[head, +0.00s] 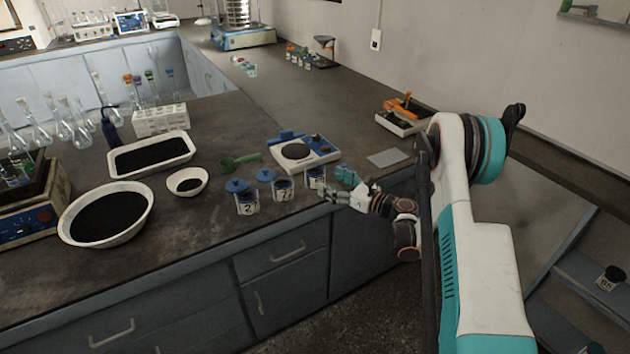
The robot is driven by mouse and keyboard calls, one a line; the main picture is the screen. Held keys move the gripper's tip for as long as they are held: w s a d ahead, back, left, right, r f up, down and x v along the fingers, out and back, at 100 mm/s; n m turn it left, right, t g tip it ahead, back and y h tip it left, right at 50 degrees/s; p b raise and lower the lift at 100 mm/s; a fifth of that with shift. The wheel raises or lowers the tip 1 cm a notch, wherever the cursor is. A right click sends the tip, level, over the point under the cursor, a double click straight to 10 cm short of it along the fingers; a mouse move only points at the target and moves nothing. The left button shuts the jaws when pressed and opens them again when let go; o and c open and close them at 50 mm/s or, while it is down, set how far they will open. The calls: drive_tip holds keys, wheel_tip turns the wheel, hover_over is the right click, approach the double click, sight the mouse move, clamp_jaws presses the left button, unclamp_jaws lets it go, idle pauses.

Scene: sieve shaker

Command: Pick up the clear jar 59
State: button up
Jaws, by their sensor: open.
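My gripper (333,194) is open at the bench's front edge, just right of the right jar. I cannot tell whether it touches that jar.
A small balance (303,152) sits behind the jars, with a green scoop (240,161) to its left. White bowls of black grains (105,214) fill the left. A flat grey plate (388,158) lies right of the balance.

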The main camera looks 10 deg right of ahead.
sight(323, 180)
drive_tip(key=shift+x, duration=1.1)
drive_tip(key=b+x, duration=0.1)
drive_tip(key=x, duration=0.1)
drive_tip(key=f+b+x, duration=0.1)
drive_tip(key=x, duration=0.1)
drive_tip(key=shift+w+a+b, duration=0.15)
drive_tip(key=shift+w+b, duration=0.2)
drive_tip(key=shift+b, duration=0.05)
drive_tip(key=shift+w+a+r, duration=0.1)
drive_tip(key=shift+w+a, duration=0.1)
drive_tip(key=c, duration=1.3)
